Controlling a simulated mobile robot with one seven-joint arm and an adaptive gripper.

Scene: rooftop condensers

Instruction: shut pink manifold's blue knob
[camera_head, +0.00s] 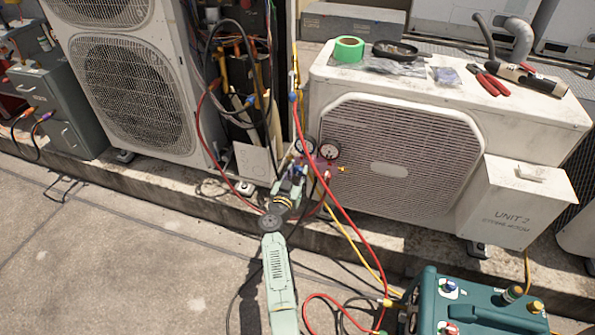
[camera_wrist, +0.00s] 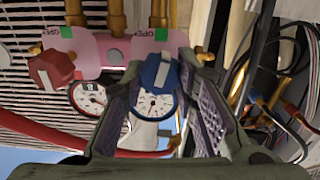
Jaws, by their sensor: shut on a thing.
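The pink manifold (camera_wrist: 105,50) fills the upper part of the wrist view, with a blue knob (camera_wrist: 157,72) and a red knob (camera_wrist: 50,69) on it. Green marks and "OPEN" lettering sit above both knobs. My gripper (camera_wrist: 160,84) has its purple-padded fingers on either side of the blue knob and is shut on it. Two round gauges show behind the knobs. In the head view the manifold (camera_head: 322,166) hangs before the left end of the right-hand condenser, with my gripper (camera_head: 298,168) at its left side. The blue knob is mostly hidden there.
Hoses, including a red hose (camera_head: 346,215), run down from the manifold to a teal machine (camera_head: 470,305). The condenser (camera_head: 400,165) stands close behind; green tape (camera_head: 348,49) and red-handled pliers (camera_head: 487,80) lie on top. Open concrete (camera_head: 110,250) lies at left.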

